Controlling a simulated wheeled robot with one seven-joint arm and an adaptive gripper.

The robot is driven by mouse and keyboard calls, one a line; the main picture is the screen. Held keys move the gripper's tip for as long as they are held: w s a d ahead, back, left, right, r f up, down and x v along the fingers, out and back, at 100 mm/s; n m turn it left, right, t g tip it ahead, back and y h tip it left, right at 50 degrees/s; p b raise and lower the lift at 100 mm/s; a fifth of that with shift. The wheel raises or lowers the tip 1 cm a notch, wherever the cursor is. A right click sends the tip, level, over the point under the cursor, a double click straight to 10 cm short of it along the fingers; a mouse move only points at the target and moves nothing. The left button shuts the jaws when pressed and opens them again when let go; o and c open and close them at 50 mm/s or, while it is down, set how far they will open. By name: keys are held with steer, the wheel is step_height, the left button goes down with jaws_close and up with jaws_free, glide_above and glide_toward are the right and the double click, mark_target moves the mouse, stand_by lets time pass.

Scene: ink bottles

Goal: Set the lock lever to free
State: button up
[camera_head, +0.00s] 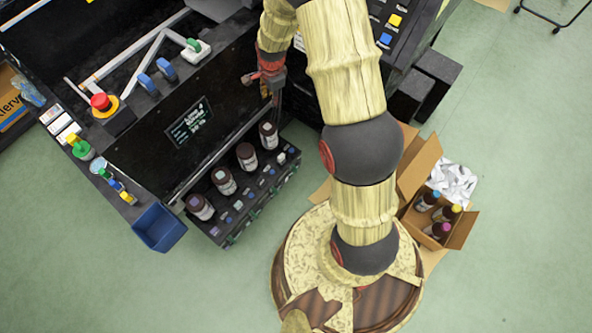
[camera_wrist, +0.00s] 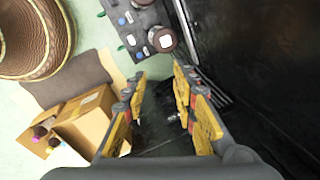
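I cannot tell for certain which part is the lock lever. A small pale metallic piece (camera_wrist: 173,117) shows between my fingers in the wrist view, low on a dark surface; its shape is too small to make out. In the head view my gripper (camera_head: 262,80) is beside the right end of the black machine's front panel (camera_head: 150,150), above the row of bottles. In the wrist view my gripper (camera_wrist: 159,77) has its two yellow-and-dark fingers spread apart, with nothing held between them.
An open carton (camera_head: 462,232) with bottles stands right of my base. Green floor is clear below.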

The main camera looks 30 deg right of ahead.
steer(key=s+d+f+m+g, duration=0.1)
steer(key=d+f+m, duration=0.15)
steer(key=f, duration=0.75)
steer(key=d+f+m, duration=0.1)
steer(key=f+m, duration=0.2)
steer(key=f, duration=0.7)
steer(key=m+g+b, duration=0.1)
steer(key=m, duration=0.5)
glide_above(296, 169)
steer(key=f, duration=2.1)
steer(key=shift+w+d+f, duration=0.1)
steer(key=shift+w+d, duration=0.05)
steer(key=shift+w, duration=0.05)
step_height(296, 169, down, 8)
steer(key=b, duration=0.4)
steer(key=shift+c, duration=0.4)
steer(key=shift+s, duration=0.1)
jaws_close()
